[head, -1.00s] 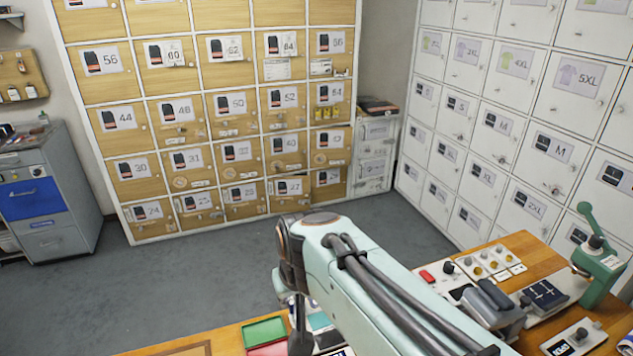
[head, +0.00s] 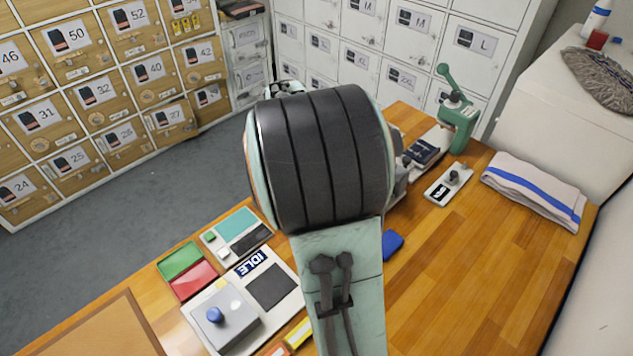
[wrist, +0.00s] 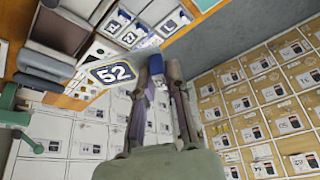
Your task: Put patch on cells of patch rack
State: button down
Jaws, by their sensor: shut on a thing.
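A pale patch (wrist: 113,73) with a dark blue field and the number 52 sits tilted against the left side of the fingers. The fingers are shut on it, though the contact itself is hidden. Beyond the fingertips, along the counter edge, is a rack of labelled cells (wrist: 121,20), with size letters such as XL and L readable. In the head view my arm covers the gripper, the patch and the rack.
The wooden counter (head: 500,275) holds a grey press with a blue knob (head: 224,318), red and green trays (head: 192,281), a green hand press (head: 458,115) and a folded towel (head: 535,193). A blue item (head: 392,245) lies beside my arm. The right front counter is clear.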

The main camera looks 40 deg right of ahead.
jog(key=s+d+f+m+g+h, duration=0.1)
jog(key=s+d+f+m, duration=0.4)
jog(key=s+d, duration=0.7)
jog(key=m+g+h, duration=0.1)
jog(key=m+g, duration=0.2)
jog(key=m, duration=0.4)
send_over(462, 283)
jog(key=a, duration=0.1)
notch_tip(462, 283, down, 10)
jog(key=r, duration=0.1)
notch_tip(462, 283, down, 8)
jog(key=shift+a, duration=0.1)
jog(key=shift+f, duration=0.15)
jog(key=c, duration=1.1)
grip_release()
jog(key=shift+c, duration=0.2)
jog(key=v, duration=1.2)
